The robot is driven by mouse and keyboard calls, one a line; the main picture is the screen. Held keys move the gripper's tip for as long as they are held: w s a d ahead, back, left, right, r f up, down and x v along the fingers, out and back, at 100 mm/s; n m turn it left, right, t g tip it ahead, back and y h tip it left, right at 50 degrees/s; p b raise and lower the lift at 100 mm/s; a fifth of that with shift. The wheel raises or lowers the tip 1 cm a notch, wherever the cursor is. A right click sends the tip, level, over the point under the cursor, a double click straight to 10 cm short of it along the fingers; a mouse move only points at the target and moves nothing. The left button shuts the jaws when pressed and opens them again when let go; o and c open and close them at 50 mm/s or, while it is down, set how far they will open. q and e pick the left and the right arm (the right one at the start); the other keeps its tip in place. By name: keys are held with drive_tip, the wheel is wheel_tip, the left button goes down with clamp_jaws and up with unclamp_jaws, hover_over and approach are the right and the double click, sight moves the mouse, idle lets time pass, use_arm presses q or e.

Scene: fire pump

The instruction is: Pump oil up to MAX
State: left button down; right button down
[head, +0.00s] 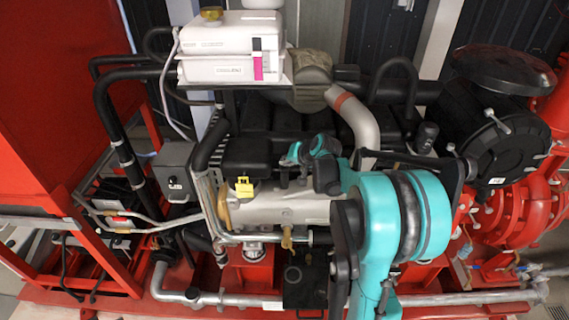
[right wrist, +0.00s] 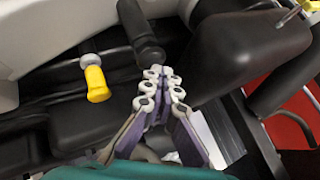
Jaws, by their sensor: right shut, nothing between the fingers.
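A white tank (head: 230,47) stands on top of the engine at the back in the head view. My right gripper (right wrist: 160,85) is shut and empty in the right wrist view. Its fingertips point towards a black cylindrical part (right wrist: 142,35), just ahead of them; I cannot tell whether they touch. In the head view my right arm reaches over the engine, and its fingers are not clear. My left gripper is not in view.
A yellow fitting with a white collar (right wrist: 97,84) lies left of my right gripper. A yellow part (head: 244,187) sits on the engine front. Black hoses (head: 118,125) and a red frame (head: 88,240) crowd the left; red pump housings (head: 515,215) stand at right.

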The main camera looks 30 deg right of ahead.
drive_tip(key=shift+r+p, duration=0.9)
drive_tip(key=shift+r, duration=0.45)
drive_tip(key=shift+r+p, duration=1.7)
drive_tip(key=shift+r, duration=0.8)
wheel_tip(320, 180, up, 4)
drive_tip(key=p, duration=0.5)
drive_tip(key=shift+f, duration=0.1)
drive_tip(key=shift+f, duration=0.1)
wheel_tip(320, 180, down, 8)
drive_tip(key=b, duration=0.5)
drive_tip(key=shift+f+b, duration=0.3)
drive_tip(key=shift+b, duration=0.15)
